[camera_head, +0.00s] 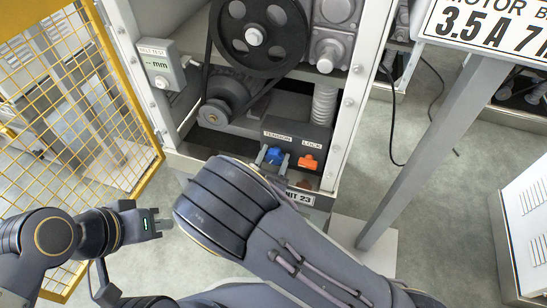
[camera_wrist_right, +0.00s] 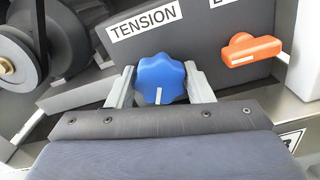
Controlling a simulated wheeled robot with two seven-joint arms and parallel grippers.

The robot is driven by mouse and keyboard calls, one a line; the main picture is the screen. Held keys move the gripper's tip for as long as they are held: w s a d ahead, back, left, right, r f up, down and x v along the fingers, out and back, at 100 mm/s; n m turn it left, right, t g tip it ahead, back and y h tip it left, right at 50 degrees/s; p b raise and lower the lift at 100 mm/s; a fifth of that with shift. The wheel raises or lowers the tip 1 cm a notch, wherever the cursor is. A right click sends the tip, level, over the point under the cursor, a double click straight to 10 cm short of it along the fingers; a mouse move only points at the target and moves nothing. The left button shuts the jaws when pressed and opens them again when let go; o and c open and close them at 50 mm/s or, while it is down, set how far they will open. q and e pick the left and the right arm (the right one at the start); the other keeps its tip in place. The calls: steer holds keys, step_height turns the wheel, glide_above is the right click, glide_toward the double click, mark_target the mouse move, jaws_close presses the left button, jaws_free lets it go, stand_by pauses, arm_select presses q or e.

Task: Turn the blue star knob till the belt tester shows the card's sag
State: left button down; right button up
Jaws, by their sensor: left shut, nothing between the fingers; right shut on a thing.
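The blue star knob (camera_wrist_right: 160,78) sits under the TENSION label; it also shows in the head view (camera_head: 273,155). Its white mark points toward the bottom of the wrist view. My right gripper (camera_wrist_right: 160,88) is shut on it, one finger on each side. The belt tester (camera_head: 160,64), a pale box on the left post of the frame, reads "-- mm". The card (camera_head: 490,28) at top right shows "MOTOR B" and "3.5 A 7"; its right side is cut off. My left gripper (camera_head: 162,226) is shut and empty at lower left, away from the frame.
An orange LOCK handle (camera_wrist_right: 252,50) is right of the knob. A large black pulley (camera_head: 255,35) and a smaller pulley (camera_head: 222,106) carry the belt above. A yellow mesh guard (camera_head: 158,135) stands at left. A grey post (camera_head: 430,150) holds the card.

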steer(key=shift+f, duration=0.1)
steer(key=o, duration=1)
steer(key=shift+s+a, duration=0.2)
steer(key=shift+s, duration=0.3)
steer(key=p+v, duration=0.2)
steer(key=v, duration=0.4)
steer(key=shift+s, duration=0.4)
